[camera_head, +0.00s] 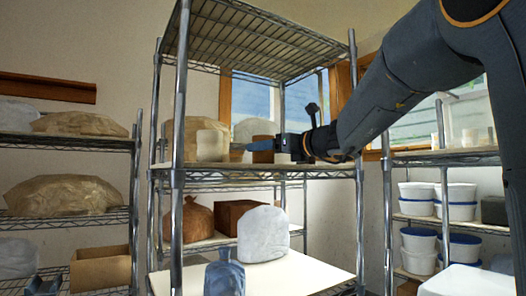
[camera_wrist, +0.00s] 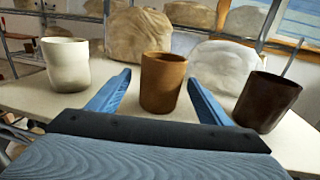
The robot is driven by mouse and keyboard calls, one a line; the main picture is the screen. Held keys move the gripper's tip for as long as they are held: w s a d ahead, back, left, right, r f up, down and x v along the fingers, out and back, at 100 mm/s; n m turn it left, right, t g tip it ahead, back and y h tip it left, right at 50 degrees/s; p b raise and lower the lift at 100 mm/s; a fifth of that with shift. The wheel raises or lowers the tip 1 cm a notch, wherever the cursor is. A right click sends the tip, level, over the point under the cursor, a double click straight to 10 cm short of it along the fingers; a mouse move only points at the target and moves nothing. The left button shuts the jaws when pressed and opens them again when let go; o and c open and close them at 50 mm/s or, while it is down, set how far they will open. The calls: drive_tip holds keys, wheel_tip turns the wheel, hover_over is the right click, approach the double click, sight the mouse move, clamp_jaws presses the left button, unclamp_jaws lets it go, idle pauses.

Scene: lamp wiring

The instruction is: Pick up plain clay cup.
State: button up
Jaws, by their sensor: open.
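The plain clay cup (camera_wrist: 162,82) is orange-brown and stands upright on a pale shelf board (camera_wrist: 30,96) in the middle of the wrist view. My gripper (camera_wrist: 160,86) is open, with one blue finger on each side of the cup. A gap shows between the cup and each finger, and the cup's lower front is clear of my gripper's dark base. In the head view my gripper (camera_head: 250,147) reaches left over the rack's middle shelf. The cups there are small and partly hidden by it, so I cannot tell them apart.
A white cup (camera_wrist: 67,64) stands to the left of the clay cup. A dark brown cup (camera_wrist: 266,101) with a thin stick stands to the right, near the right finger. Wrapped bags (camera_wrist: 139,36) stand behind.

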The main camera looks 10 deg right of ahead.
drive_tip(key=shift+p+x, duration=0.4)
drive_tip(key=shift+x, duration=1.1)
